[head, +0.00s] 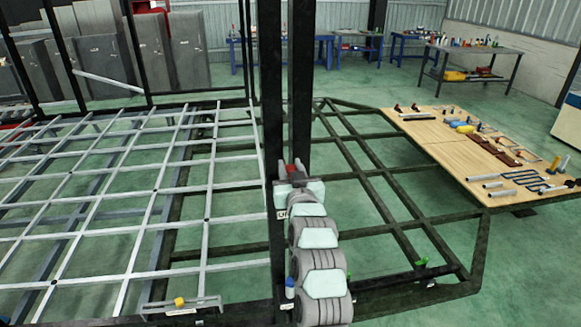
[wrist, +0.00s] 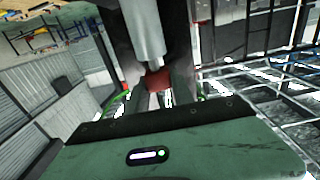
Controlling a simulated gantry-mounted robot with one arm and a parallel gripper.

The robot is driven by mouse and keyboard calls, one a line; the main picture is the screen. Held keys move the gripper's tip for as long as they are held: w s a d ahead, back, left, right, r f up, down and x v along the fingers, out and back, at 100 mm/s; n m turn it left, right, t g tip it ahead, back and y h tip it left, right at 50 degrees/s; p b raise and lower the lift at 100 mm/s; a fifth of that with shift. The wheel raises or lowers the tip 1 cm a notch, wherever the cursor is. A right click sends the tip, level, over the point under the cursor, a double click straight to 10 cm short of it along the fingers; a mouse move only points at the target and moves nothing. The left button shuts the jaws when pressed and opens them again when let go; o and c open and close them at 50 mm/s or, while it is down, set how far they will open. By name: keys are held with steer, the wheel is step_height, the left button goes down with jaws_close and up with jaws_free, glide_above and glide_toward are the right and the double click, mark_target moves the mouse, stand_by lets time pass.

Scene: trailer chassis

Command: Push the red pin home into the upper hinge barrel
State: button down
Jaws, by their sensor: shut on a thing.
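My gripper (head: 294,178) is at the dark upright posts in the middle of the head view, shut around a red part that I take to be the red pin (head: 299,168). In the wrist view a red piece (wrist: 157,79) shows between the dark fingers, below a pale grey cylinder (wrist: 147,35). A label (head: 282,215) on the left post is partly covered by my arm.
A blue-topped part (head: 290,287) stands low beside the left post. A yellow piece (head: 180,301) lies on the front frame. The wooden workbench (head: 435,148) with parts is at the right. Open chassis rails (head: 395,225) lie between the posts and bench.

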steer(key=shift+f+b, duration=0.45)
steer(key=shift+f, duration=0.45)
steer(key=c, duration=1)
jaws_free()
steer(key=s, duration=0.3)
steer(key=s+d, duration=0.1)
steer(key=s, duration=0.3)
steer(key=s+d+b, duration=0.1)
steer(key=s, duration=0.2)
steer(key=shift+s, duration=0.35)
